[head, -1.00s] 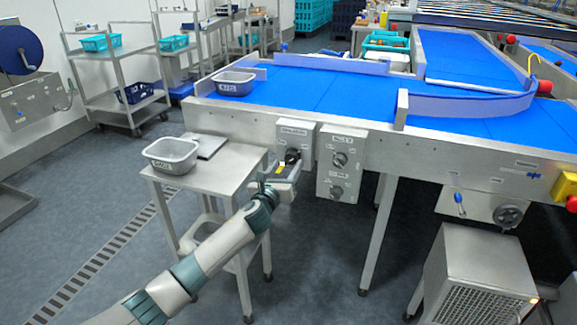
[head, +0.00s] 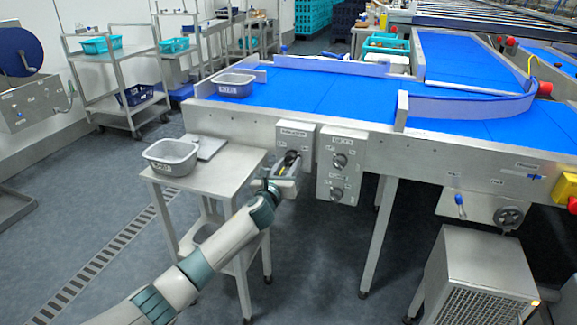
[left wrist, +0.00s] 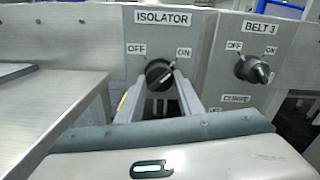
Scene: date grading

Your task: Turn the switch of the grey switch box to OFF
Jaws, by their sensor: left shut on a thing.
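The grey switch box labelled ISOLATOR (head: 295,133) is fixed to the front of the conveyor frame. It also shows in the left wrist view (left wrist: 140,30), with OFF at the upper left and ON at the upper right of its dark rotary knob (left wrist: 158,71). The light mark on the knob points up and right, toward ON. My left gripper (head: 288,164) is at the knob, with its fingers (left wrist: 163,96) shut on it and partly covering its lower part. My right gripper is in neither view.
A second grey box labelled BELT 3 (left wrist: 255,28) with its own knobs is close on the right. A steel side table (head: 230,165) with a grey tub (head: 171,158) stands to the left. The blue conveyor belt (head: 330,90) lies above and behind.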

